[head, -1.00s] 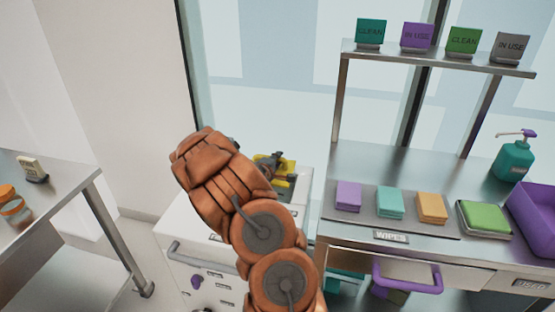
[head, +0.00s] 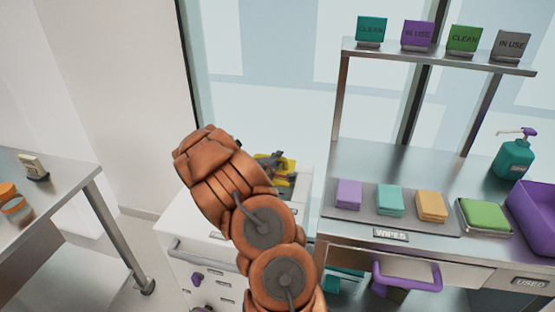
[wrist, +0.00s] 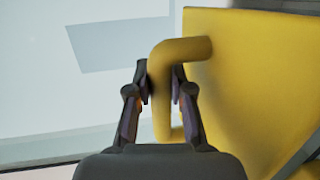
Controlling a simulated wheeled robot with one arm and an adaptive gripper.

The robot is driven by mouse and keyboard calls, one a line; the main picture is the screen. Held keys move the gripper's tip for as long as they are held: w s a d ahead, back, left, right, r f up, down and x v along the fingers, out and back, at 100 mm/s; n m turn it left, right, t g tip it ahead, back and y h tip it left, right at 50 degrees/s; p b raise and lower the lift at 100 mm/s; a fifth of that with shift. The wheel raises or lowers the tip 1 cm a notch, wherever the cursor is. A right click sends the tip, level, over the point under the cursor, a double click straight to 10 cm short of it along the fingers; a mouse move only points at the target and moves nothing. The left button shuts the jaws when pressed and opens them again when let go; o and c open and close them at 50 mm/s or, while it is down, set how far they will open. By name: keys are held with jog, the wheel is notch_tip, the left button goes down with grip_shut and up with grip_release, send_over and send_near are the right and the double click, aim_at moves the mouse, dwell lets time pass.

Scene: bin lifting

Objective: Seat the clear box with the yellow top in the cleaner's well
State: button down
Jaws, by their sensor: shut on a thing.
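The box's yellow top (wrist: 240,70) fills the right side of the wrist view, with a yellow loop handle (wrist: 180,50) on it. My gripper (wrist: 160,85) is shut on this handle. In the head view the yellow top (head: 285,165) shows just right of my arm, over the white cleaner (head: 205,255). The clear part of the box and most of the well are hidden behind my arm, so I cannot tell whether the box is inside the well or above it.
A steel bench on the right carries purple, teal and orange wipes (head: 390,201), a green pad (head: 484,214), a teal pump bottle (head: 511,158) and a purple bin (head: 535,210). A sign shelf (head: 440,58) stands above it. Another steel table (head: 55,225) is at the left.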

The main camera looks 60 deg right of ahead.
dwell(0.3)
jog(key=c, duration=1)
grip_release()
jog(key=shift+o, duration=0.2)
jog(key=shift+f, duration=0.1)
jog(key=v, duration=1.2)
